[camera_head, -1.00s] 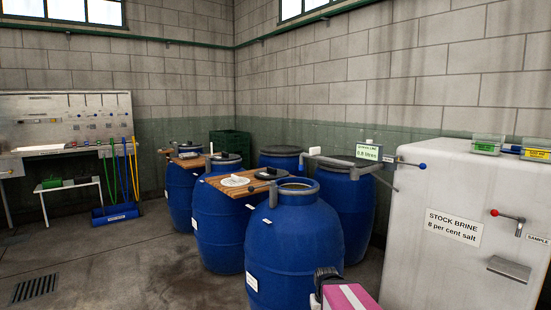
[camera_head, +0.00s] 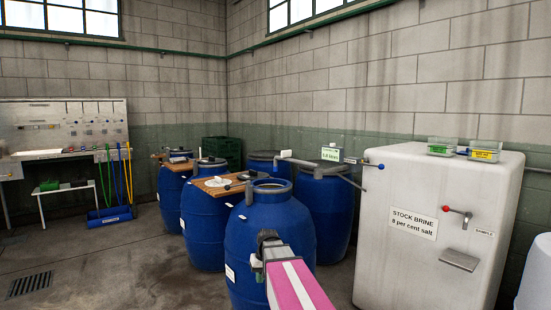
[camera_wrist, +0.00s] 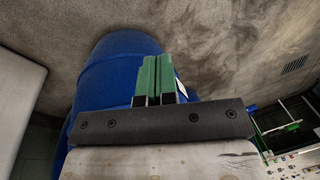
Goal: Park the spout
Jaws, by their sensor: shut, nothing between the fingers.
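The grey spout (camera_head: 298,160) is a horizontal pipe reaching left from the display box (camera_head: 332,154) beside the white brine tank (camera_head: 432,190). Its outlet end is near the rim of the open blue drum (camera_head: 272,225); I cannot tell whether it is over the opening. My gripper (camera_head: 266,236) is in front of the open drum's side, below and apart from the spout. In the wrist view its green fingers (camera_wrist: 158,76) are together and empty, with the blue drum (camera_wrist: 105,65) behind them.
Several more blue drums stand behind, some with wooden boards (camera_head: 222,184). A white rounded object (camera_head: 537,275) is at the far right. The floor at left is clear around a drain (camera_head: 31,285).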

